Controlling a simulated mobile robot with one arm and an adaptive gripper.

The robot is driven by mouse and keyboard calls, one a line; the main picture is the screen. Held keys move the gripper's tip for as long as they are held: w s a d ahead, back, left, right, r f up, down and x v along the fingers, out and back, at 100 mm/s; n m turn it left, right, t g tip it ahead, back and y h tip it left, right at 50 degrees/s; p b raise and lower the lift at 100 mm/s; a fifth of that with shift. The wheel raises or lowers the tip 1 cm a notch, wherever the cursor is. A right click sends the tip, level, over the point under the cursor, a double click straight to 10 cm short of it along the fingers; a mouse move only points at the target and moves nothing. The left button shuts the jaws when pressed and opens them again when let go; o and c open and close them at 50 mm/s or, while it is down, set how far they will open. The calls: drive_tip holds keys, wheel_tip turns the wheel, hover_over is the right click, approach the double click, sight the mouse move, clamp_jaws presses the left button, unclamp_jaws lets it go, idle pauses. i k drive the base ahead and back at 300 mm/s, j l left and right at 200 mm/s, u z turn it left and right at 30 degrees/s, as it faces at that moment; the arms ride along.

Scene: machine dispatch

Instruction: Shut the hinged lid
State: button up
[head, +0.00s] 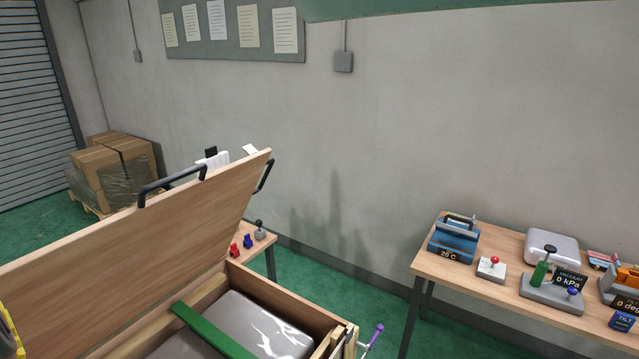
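The hinged wooden lid (130,245) stands open and tilted up over the wooden crate (290,292). It fills the lower left of the head view. A black handle (172,184) is on its upper edge, and another black handle (264,177) is at its right end. Inside the open crate lie a shiny grey object (262,322) and a green bar (205,328) across it. A purple-tipped lever (372,338) is at the crate's right end. The crate's lower part is cut off by the frame. I cannot make out my gripper in this view.
A small table (262,243) with red and blue pieces stands behind the crate. White and black items show partly above the lid. A workbench (430,262) with several devices stands at right. Green floor (335,290) lies clear between. Wrapped boxes (115,170) stand at back left.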

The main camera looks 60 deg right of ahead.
sight(63, 298)
drive_tip(key=i+j+u, duration=0.55)
drive_tip(key=i+u, duration=0.2)
drive_tip(key=i+j+u, duration=0.15)
drive_tip(key=i+u, duration=0.2)
drive_tip(key=i+z, duration=0.65)
drive_tip(key=z, duration=0.2)
drive_tip(key=i+j+z, duration=0.55)
drive_tip(key=z, duration=0.7)
drive_tip(key=i+j+z, duration=0.1)
drive_tip(key=z, duration=0.3)
drive_tip(key=j+z, duration=0.2)
drive_tip(key=z, duration=0.2)
